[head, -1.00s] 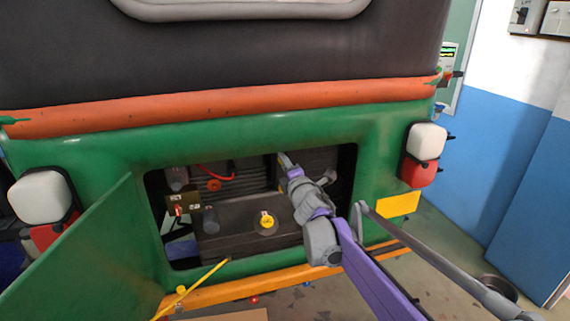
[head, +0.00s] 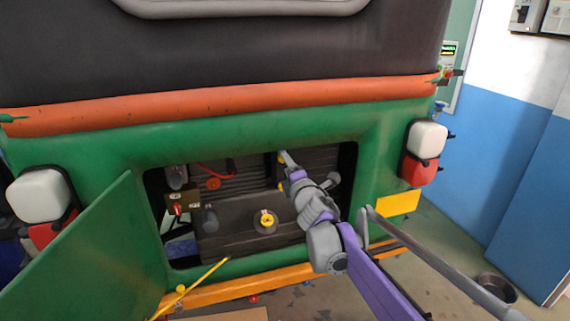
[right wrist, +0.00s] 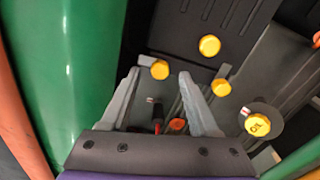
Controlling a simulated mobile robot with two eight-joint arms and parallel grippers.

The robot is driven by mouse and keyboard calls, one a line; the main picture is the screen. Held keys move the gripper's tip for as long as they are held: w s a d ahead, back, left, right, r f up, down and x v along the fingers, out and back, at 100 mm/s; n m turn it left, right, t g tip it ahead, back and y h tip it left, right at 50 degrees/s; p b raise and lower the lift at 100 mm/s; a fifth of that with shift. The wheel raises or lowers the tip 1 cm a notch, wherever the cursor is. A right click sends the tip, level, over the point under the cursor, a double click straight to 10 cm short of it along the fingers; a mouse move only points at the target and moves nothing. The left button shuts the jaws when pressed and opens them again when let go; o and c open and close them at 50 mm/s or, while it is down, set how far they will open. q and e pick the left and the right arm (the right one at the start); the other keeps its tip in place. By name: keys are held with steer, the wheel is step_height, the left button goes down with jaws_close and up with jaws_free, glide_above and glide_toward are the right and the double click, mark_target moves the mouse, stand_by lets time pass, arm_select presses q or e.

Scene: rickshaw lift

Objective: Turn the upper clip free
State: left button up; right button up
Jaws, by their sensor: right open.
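Two small yellow clips show in the open engine bay in the head view, the upper clip (head: 281,158) above the lower clip (head: 281,186). My right gripper (head: 286,158) reaches into the bay, its tip close beside the upper clip. In the right wrist view my right gripper (right wrist: 159,78) is open. A yellow round piece (right wrist: 160,69) shows between its fingertips, with nothing visibly gripped. Two more yellow pieces lie to its right, one higher (right wrist: 209,45) and one lower (right wrist: 221,87). I cannot tell whether the fingers touch the clip. My left gripper is not in view.
A yellow oil cap (head: 266,221) sits in the bay, left of my right arm. The green bay frame (head: 370,170) closes in on the right. An open green door (head: 95,255) stands at the left, with a yellow rod (head: 200,281) near it.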

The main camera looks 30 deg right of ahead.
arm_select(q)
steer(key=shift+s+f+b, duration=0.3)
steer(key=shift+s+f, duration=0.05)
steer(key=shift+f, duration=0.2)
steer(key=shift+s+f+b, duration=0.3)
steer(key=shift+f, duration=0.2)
arm_select(e)
steer(key=v, duration=0.9)
steer(key=s+a+f+m+g+y, duration=0.1)
steer(key=s+a+f+m+g, duration=0.3)
steer(key=s+a+f+m, duration=0.2)
steer(key=s+a+f+m+g+y, duration=0.2)
steer(key=s+a+f+m, duration=0.4)
steer(key=s+f, duration=0.4)
steer(key=s+a+f+m+g+y, duration=0.1)
steer(key=s+a+f+m+g, duration=0.4)
steer(key=s+f, duration=0.4)
step_height(320, 180, down, 3)
steer(key=shift+a+r+m+g, duration=0.15)
steer(key=shift+a+m+g, duration=0.2)
steer(key=shift+a, duration=0.35)
steer(key=shift+w, duration=0.1)
